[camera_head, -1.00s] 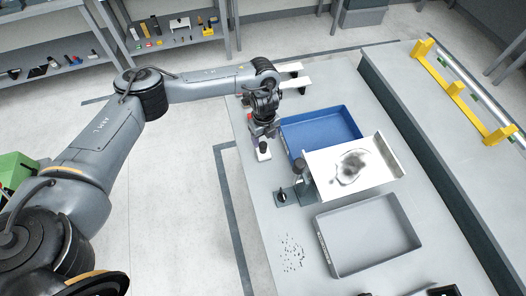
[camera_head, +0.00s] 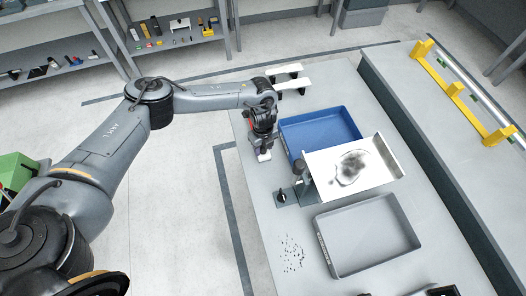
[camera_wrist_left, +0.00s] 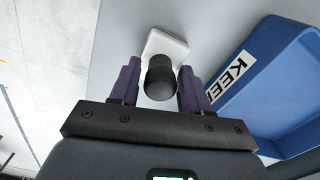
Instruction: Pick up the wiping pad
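The wiping pad is a white block (camera_wrist_left: 166,42) with a black round knob (camera_wrist_left: 160,78) for a handle. It lies on the grey bench near its left edge, and in the head view its white base (camera_head: 264,155) shows just below my gripper. My left gripper (camera_wrist_left: 159,88) is open, with one dark purple finger on each side of the knob. Gaps show between the fingers and the knob in the left wrist view. In the head view the left gripper (camera_head: 262,144) is over the pad and hides most of the knob. My right gripper is not seen.
A blue tray (camera_head: 291,140) stands close to the right of the pad. A white plate (camera_head: 390,165) with a dark smudge is right of centre. A grey tray (camera_head: 369,268) and scattered dark bits (camera_head: 291,254) are nearer the front. A small post fixture (camera_head: 299,178) stands between.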

